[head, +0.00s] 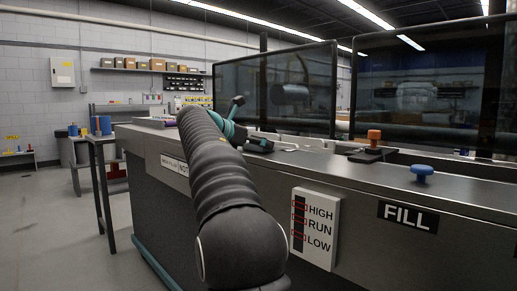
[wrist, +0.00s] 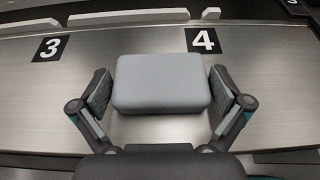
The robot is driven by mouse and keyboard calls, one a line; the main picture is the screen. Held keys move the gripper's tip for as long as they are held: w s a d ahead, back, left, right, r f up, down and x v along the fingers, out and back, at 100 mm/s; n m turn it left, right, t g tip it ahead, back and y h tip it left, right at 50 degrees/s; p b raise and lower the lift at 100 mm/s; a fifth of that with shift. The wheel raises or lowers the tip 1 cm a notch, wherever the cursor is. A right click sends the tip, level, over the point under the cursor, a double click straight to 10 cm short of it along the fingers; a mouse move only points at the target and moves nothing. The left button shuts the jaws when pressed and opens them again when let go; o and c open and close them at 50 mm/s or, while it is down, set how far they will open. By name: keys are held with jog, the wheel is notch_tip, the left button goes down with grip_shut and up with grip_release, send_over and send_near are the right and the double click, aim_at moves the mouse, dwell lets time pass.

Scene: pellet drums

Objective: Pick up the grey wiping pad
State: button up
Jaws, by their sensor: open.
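The grey wiping pad (wrist: 161,83) is a rounded block lying on the metal counter (wrist: 40,90) in the wrist view, just below the number 4 label. My gripper (wrist: 161,98) is open, with one finger to the left of the pad and one to the right. In the head view my gripper (head: 250,140) is over the counter at the far end of my arm. The pad cannot be made out there.
Number labels 3 (wrist: 50,47) and 4 (wrist: 203,40) lie on the counter. A blue knob (head: 421,172) and an orange knob (head: 374,137) stand on the counter to the right. Dark glass panels (head: 290,90) rise behind it. A FILL label (head: 408,216) marks the front.

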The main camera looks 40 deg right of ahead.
jog(key=shift+d+f, duration=0.1)
jog(key=shift+d, duration=0.2)
jog(key=c, duration=0.8)
